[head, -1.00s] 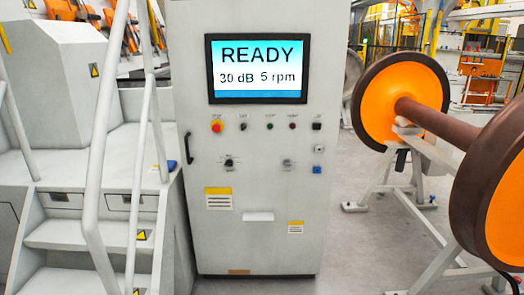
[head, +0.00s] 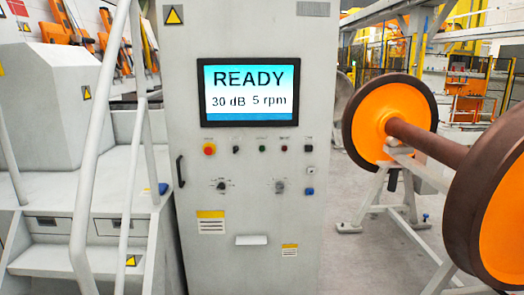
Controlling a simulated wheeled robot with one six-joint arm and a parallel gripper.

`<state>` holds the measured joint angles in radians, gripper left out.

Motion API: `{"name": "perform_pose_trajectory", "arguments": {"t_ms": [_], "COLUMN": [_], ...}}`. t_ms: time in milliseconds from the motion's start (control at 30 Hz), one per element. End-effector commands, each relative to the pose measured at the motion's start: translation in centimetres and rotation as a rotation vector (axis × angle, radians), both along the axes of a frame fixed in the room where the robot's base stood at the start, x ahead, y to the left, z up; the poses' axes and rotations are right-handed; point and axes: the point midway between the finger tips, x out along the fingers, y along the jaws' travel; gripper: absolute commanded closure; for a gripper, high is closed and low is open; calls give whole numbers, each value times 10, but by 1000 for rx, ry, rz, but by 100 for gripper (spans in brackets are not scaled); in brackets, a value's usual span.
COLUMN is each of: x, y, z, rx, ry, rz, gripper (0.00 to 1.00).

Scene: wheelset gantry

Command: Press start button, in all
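A tall grey control cabinet (head: 245,200) stands upright in the middle of the head view. Its screen (head: 252,92) reads READY, 30 dB, 5 rpm. Below the screen is a row of small controls: a red knob on a yellow base (head: 209,149), a dark one, a green button (head: 262,149), a red button (head: 283,149) and a black square one (head: 308,149). The labels above them are too small to read for certain. Two rotary knobs (head: 221,186) sit lower, and a blue socket (head: 310,191) is at the right edge. My gripper is not in view.
White stairs with a handrail (head: 90,150) stand close on the left. A wheelset with orange wheels (head: 397,118) and a brown axle rests on a grey stand (head: 412,180) at the right. Grey floor (head: 350,265) shows between cabinet and wheelset.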

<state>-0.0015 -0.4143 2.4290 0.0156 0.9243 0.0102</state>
Motion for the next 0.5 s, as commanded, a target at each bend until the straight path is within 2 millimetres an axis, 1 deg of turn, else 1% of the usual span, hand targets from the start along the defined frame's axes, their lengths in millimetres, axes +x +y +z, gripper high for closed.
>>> {"name": "perform_pose_trajectory", "arguments": {"t_ms": [33,200,233,500], "x": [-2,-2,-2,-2], "y": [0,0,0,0], "z": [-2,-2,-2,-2], "rx": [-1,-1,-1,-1], "ry": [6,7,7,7], "rz": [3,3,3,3], "gripper": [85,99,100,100]}}
